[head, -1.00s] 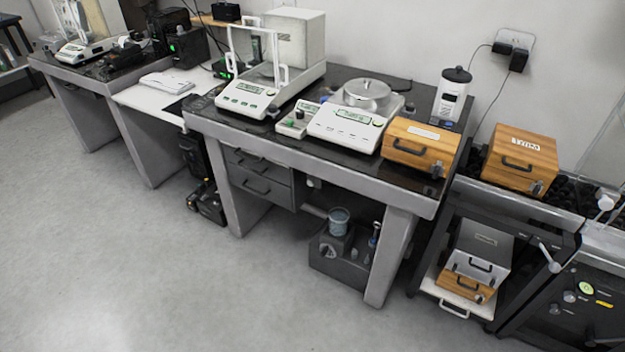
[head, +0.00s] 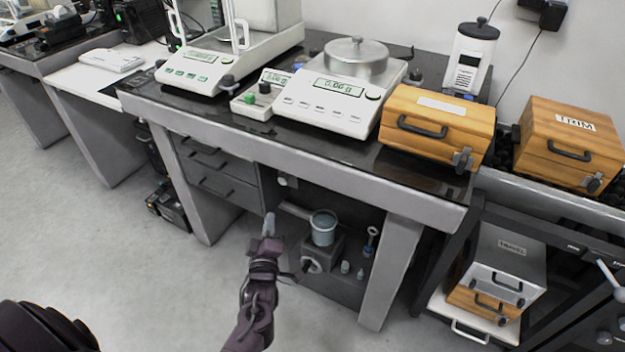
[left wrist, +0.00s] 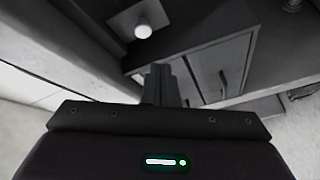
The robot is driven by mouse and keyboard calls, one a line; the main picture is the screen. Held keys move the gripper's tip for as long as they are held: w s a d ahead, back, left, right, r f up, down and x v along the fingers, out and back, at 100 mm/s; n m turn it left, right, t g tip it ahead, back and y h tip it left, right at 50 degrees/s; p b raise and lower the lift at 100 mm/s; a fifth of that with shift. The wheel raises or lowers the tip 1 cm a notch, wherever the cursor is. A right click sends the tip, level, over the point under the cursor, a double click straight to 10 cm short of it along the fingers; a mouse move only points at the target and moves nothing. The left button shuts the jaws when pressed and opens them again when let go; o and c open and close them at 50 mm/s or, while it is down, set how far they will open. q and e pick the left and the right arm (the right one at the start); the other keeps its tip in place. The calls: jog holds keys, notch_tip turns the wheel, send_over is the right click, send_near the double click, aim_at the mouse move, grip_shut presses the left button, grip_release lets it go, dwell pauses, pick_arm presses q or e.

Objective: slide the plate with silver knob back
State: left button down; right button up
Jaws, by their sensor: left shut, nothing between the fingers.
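A small pale silver knob (head: 287,181) sits under the table's front edge, just right of the drawers. It also shows in the left wrist view (left wrist: 143,30), on a grey plate (left wrist: 118,15). The plate is mostly in shadow in the head view. My left gripper (head: 268,222) is shut and empty, in front of the table and below the knob, apart from it. Its shut fingers (left wrist: 161,85) also show in the left wrist view, with the knob beyond them. My right gripper is not in view.
The grey table (head: 300,160) carries balances and a wooden case (head: 436,127). Grey drawers (head: 220,165) with dark handles are left of the knob. A jar (head: 323,230) on a stand is below right. The floor in front is clear.

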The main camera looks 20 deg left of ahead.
aim_at(285, 178)
pick_arm(q)
jog(key=w+a+r, duration=0.2)
jog(key=w, duration=0.3)
jog(key=w+a+r+n+b, duration=0.1)
jog(key=w+a, duration=0.1)
jog(key=w, duration=0.3)
jog(key=shift+w+r+t+y, duration=0.25)
jog(key=shift+r+t+y, duration=0.05)
jog(key=shift+r, duration=0.05)
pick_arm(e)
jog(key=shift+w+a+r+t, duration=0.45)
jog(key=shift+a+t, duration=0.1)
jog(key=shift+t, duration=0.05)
